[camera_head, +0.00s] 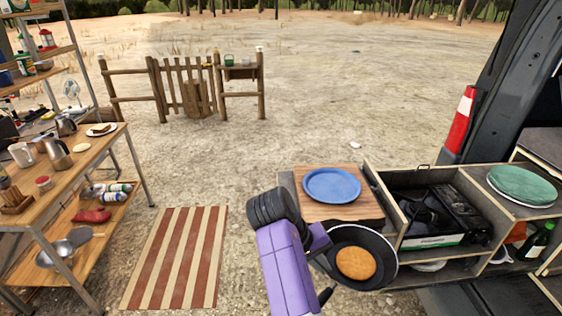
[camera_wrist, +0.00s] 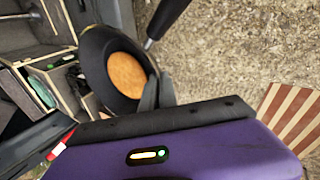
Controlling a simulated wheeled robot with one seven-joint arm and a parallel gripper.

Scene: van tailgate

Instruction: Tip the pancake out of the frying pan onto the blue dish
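The black frying pan (camera_head: 384,274) is in the air in front of the wooden counter, with its open side up. A round golden-brown pancake (camera_head: 356,263) lies inside it. My gripper (camera_head: 325,263) is at the pan's left rim; in the wrist view its dark fingers (camera_wrist: 158,88) close on the rim, beside the handle (camera_wrist: 167,18). The pan (camera_wrist: 93,50) and pancake (camera_wrist: 127,75) also show there. The blue dish (camera_head: 332,185) sits empty on a wooden board, behind and slightly left of the pan. The exact finger contact is partly hidden.
The wooden board (camera_head: 312,208) lies on the counter, left of a camping stove (camera_head: 432,217) in a recess. A shelf table (camera_head: 95,160) with kitchenware is at left, a striped mat (camera_head: 178,258) on the ground.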

